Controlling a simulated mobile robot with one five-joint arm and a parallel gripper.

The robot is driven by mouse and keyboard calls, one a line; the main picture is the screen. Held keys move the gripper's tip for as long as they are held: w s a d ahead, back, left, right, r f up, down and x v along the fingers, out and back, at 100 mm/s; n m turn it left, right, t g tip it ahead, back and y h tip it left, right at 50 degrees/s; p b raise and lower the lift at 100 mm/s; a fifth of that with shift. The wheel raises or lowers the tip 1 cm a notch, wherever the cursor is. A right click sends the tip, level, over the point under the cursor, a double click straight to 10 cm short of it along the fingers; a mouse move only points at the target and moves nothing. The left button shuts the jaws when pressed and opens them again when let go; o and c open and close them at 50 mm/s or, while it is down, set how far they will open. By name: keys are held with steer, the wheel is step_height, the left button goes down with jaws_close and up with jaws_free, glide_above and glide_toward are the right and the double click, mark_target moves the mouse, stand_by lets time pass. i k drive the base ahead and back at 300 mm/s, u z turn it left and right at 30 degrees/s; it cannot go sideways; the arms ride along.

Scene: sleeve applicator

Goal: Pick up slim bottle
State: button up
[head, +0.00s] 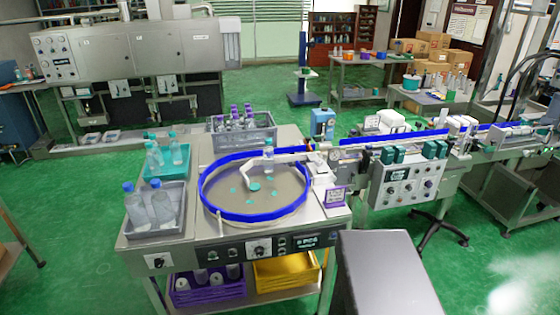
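Several bottles stand on the left part of the steel machine table, and I cannot tell for sure which one the task calls the slim bottle. Narrow clear bottles with teal caps (176,150) stand upright in and beside a teal tray (180,179). Wider clear bottles with blue caps (163,205) stand in a grey tray (167,232). Several purple-capped bottles (240,117) stand in a grey crate (266,135) behind. A single clear bottle with a blue cap (268,157) stands on the round turntable, near its back rim. My gripper is not in view.
The blue-rimmed turntable (225,200) feeds a conveyor (400,136) running right. Below are a purple crate (208,291) and a yellow bin (285,269).

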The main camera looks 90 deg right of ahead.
mark_target(268, 153)
steer(key=z, duration=1.85)
